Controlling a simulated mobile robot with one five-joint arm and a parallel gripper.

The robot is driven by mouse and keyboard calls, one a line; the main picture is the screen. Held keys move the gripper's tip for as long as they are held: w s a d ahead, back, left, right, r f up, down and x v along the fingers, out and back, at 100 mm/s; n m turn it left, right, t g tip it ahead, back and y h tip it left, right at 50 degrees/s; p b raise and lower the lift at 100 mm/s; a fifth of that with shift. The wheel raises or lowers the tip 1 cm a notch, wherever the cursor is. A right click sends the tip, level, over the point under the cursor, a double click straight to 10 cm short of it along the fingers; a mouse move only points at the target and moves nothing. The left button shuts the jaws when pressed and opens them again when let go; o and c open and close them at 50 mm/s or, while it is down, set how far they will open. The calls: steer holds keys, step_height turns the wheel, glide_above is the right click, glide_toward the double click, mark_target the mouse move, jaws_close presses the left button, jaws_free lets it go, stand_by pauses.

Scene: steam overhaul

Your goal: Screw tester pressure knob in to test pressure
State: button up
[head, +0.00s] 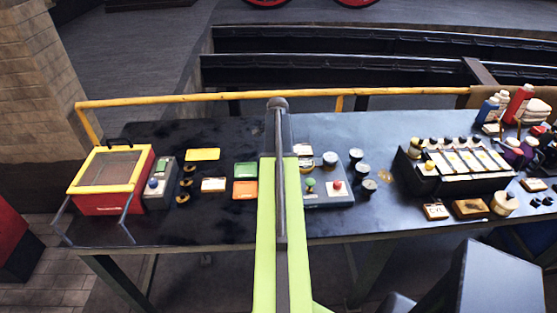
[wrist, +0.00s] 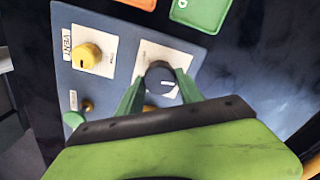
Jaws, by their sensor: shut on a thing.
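In the wrist view, the blue-grey tester panel (wrist: 115,28) fills the upper left. A dark round knob (wrist: 158,74) with a white pointer mark sits on a white label plate whose text I cannot read. My gripper (wrist: 161,82) has its two green fingers closed on either side of this knob. A yellow knob (wrist: 87,55) on a plate marked VENT is beside it, clear of the fingers. In the head view, the tester (head: 327,199) shows partly to the right of my arm, which hides the gripped knob and my gripper.
A green knob (wrist: 73,119) and a small brass fitting (wrist: 87,105) are close to my left finger. An orange card (head: 245,189) and a green card (head: 246,170) lie left of my arm. Several round dark-sided pots stand right of the tester. A yellow rail (head: 200,98) runs along the bench's back.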

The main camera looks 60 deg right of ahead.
steer(key=shift+w+a, duration=0.1)
stand_by(0.5)
steer(key=o, duration=1.4)
steer(key=shift+r+p, duration=0.25)
steer(key=shift+p, duration=0.05)
step_height(320, 180, up, 17)
steer(key=p, duration=1.7)
steer(key=shift+f, duration=0.1)
